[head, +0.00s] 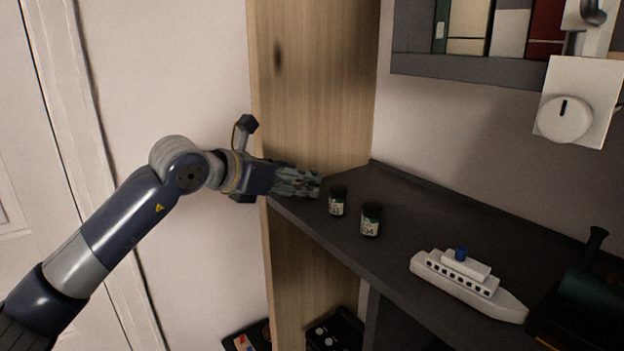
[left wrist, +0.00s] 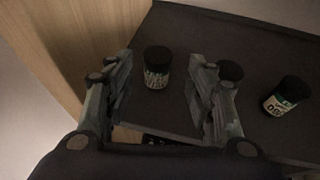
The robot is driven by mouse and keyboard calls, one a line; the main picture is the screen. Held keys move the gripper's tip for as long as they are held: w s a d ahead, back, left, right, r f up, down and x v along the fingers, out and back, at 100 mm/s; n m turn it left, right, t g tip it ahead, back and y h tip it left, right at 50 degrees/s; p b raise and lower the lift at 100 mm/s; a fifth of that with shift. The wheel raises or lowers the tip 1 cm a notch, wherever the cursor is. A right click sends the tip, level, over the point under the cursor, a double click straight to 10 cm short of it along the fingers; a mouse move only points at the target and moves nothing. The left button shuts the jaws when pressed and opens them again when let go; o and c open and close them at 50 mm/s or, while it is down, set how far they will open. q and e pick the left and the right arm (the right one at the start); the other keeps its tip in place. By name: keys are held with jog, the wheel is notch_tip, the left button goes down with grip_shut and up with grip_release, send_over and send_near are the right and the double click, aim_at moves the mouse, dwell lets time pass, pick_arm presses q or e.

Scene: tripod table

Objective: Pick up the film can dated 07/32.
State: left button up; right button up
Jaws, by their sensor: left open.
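Two small dark film cans with green and white labels stand upright on the dark shelf (head: 420,215). The left film can (head: 338,200) is nearest my left gripper (head: 318,184), which reaches in from the left at the shelf's end. The right film can (head: 371,219) stands a little further right. In the left wrist view, my left gripper (left wrist: 162,95) is open, and one film can (left wrist: 157,68) shows between its fingers, slightly beyond the tips' line. The other film can (left wrist: 286,96) is outside the right finger. I cannot read either date. My right gripper is not in view.
A white toy ship (head: 468,284) sits on the shelf right of the cans, with a dark green object (head: 592,290) beyond it. A wooden side panel (head: 315,90) rises at the shelf's left end. The shelf behind the cans is clear.

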aim_at(311, 185)
pick_arm(q)
jog(key=shift+w+d+p, duration=0.2)
jog(key=shift+w+p, duration=0.1)
jog(key=shift+p, duration=0.15)
jog(key=p+x, duration=0.3)
jog(key=x, duration=0.1)
jog(key=shift+a+f, duration=0.1)
jog(key=shift+w+f, duration=0.25)
jog(key=shift+w, duration=0.05)
jog(key=shift+s, duration=0.1)
jog(key=c, duration=1)
